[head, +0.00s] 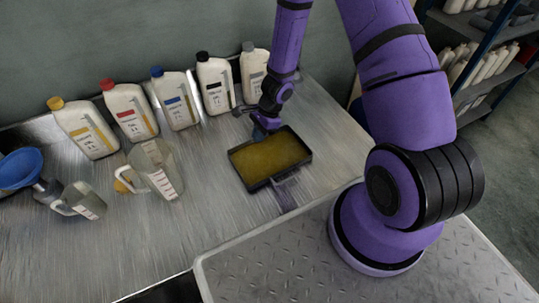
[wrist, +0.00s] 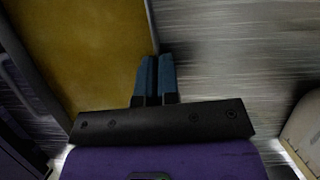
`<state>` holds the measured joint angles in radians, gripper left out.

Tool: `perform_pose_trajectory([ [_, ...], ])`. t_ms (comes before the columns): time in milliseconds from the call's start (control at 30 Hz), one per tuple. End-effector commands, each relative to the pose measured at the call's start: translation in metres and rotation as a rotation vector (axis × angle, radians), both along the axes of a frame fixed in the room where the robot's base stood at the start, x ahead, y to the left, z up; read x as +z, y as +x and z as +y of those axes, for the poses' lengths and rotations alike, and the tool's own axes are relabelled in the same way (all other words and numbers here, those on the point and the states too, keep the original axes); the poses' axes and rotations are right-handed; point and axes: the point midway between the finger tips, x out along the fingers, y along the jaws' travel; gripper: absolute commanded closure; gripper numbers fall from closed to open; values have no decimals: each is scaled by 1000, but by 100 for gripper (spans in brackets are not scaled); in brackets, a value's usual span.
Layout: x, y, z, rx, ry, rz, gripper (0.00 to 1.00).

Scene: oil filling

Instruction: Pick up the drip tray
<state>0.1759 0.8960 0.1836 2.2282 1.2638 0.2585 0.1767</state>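The drip tray (head: 263,185) is a shallow black rectangular tray with a yellow-brown inside. It is on the metal bench in the head view, and I cannot tell whether it is raised at all. In the wrist view its yellow inside (wrist: 85,50) fills the upper left. My gripper (head: 264,126) is at the tray's far edge, pointing down. In the wrist view the blue fingers of my gripper (wrist: 156,62) are close together, one on each side of the tray's dark rim, shut on it. The fingertips' lower ends are partly hidden.
Several oil bottles (head: 127,112) stand along the wall behind the tray. A clear measuring jug (head: 158,172), a smaller jug (head: 80,200) and a blue funnel (head: 20,168) are at the left. The bench (head: 190,235) is bare in front.

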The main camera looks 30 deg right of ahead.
Motion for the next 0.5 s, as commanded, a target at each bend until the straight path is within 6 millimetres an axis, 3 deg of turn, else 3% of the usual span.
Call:
perform_pose_trajectory([
  [500, 12, 1, 0, 0, -2, -2, 100],
])
